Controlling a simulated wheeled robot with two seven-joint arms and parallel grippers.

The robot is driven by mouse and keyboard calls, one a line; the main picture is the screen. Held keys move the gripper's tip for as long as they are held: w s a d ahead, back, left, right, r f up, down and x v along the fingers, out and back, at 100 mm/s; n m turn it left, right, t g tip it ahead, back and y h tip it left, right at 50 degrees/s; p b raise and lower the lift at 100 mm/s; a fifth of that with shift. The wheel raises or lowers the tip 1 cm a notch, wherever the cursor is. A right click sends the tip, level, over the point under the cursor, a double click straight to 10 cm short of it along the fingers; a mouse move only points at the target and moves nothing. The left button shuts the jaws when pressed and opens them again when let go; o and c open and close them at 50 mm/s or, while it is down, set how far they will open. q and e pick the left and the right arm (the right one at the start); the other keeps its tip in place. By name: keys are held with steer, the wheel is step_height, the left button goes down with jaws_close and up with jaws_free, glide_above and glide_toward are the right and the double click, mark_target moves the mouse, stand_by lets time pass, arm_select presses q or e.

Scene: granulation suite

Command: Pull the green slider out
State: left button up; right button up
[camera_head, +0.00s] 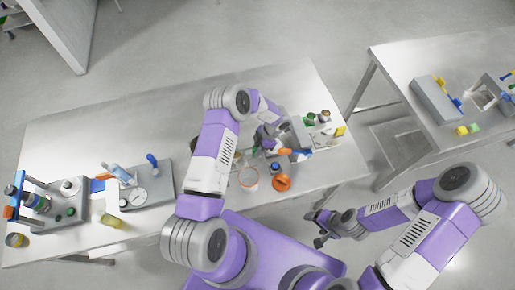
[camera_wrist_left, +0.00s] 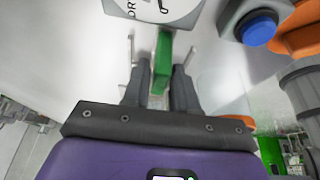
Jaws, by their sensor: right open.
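The green slider (camera_wrist_left: 162,62) shows in the left wrist view as a narrow green bar below a white round dial. My left gripper (camera_wrist_left: 160,72) is open, with one finger on each side of the slider and a visible gap to it. In the head view my left gripper (camera_head: 266,138) is over the devices on the middle table, and I cannot make out the slider there. My right gripper (camera_head: 322,229) is open and empty, off the front edge of that table.
A blue button (camera_wrist_left: 260,28) and an orange part (camera_wrist_left: 300,30) are right of the slider. In the head view an orange knob (camera_head: 282,183) and a clear orange-rimmed cup (camera_head: 248,178) are near my left gripper. A second table (camera_head: 390,75) stands at the right.

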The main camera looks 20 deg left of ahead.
arm_select(q)
steer(key=shift+o, duration=1.1)
steer(key=v, duration=0.7)
steer(key=shift+w+r+b, duration=0.15)
steer(key=shift+r+b, duration=0.1)
steer(key=shift+b, duration=0.05)
